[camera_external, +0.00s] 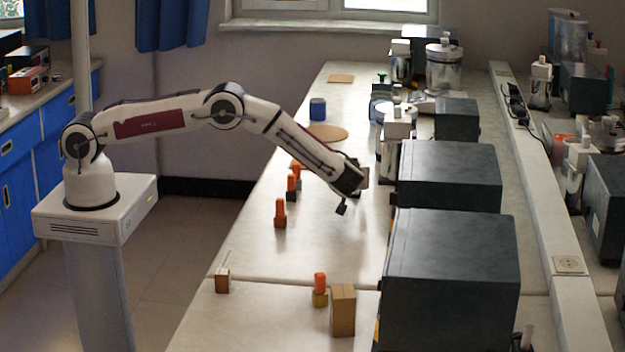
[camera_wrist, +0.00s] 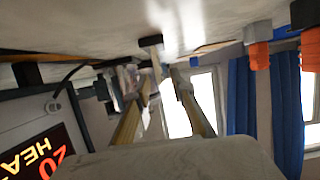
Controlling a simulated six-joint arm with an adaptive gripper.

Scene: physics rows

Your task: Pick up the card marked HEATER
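A dark panel with large yellow letters "HEA" and a red "20" (camera_wrist: 38,158) shows at the lower left of the wrist view. It is cut off by the frame edge, and I cannot tell whether it is a loose card or part of an apparatus front. No lettering is readable in the external view. My gripper (camera_external: 343,206) hangs over the bench, left of the dark boxes. In the wrist view my gripper (camera_wrist: 165,78) has its two fingers apart, with nothing clearly held between them.
Dark boxes (camera_external: 450,270) line the bench's right side. Orange-topped pieces (camera_external: 279,212) stand left of my gripper. A wooden block (camera_external: 343,310) and another orange-topped piece (camera_external: 320,284) stand in front. A blue cylinder (camera_external: 317,108) and round board (camera_external: 328,132) are farther back. The bench middle is clear.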

